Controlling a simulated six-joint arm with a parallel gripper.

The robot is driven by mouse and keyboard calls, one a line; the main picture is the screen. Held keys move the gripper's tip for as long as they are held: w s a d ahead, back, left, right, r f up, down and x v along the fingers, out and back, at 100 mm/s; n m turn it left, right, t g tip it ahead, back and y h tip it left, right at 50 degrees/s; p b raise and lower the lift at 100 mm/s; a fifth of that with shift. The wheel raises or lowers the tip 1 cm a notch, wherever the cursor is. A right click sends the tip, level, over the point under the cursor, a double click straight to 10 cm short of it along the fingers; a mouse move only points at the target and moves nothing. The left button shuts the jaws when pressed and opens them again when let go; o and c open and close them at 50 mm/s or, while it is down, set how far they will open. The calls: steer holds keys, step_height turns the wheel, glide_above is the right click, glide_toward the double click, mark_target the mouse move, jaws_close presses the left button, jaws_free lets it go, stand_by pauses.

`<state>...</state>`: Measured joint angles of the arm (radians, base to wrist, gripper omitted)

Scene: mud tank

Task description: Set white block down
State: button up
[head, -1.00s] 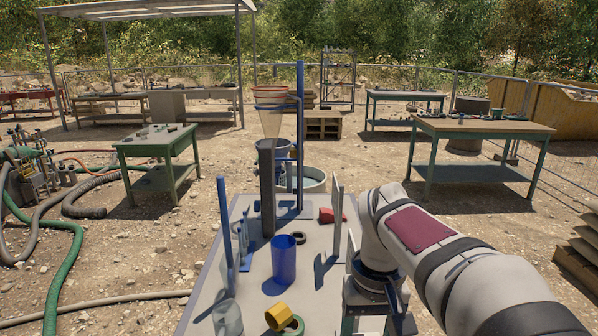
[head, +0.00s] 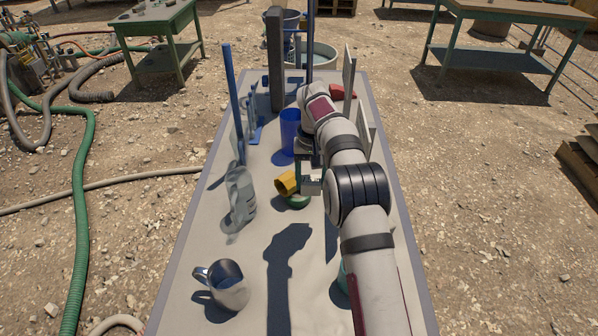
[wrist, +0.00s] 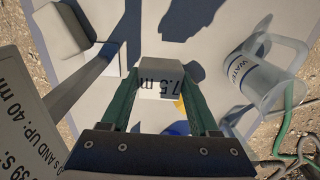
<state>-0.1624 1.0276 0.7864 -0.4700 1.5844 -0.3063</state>
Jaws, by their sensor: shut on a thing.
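My gripper (wrist: 161,84) has its green fingers on either side of the white block (wrist: 160,77), which has black print on its face. The block is held between the fingertips. In the head view my gripper (head: 310,172) is over the middle of the table, with a small pale part of the block (head: 312,188) showing beside the yellow piece. My arm covers much of it there. I cannot tell whether the block touches the table (head: 195,262).
A yellow piece (head: 286,183) leans at a green ring (head: 297,202). A blue cylinder (head: 290,132) stands behind. A clear jug marked WATER (head: 242,195) and a metal mug (head: 229,286) are at left. A printed white board (wrist: 28,125) is close by. The front middle is clear.

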mark_target(307, 217)
steer(key=f, duration=1.1)
steer(key=shift+w+a+f, duration=0.25)
steer(key=shift+w+a, duration=0.05)
steer(key=shift+f, duration=0.15)
steer(key=o, duration=1.3)
steer(key=shift+o, duration=0.2)
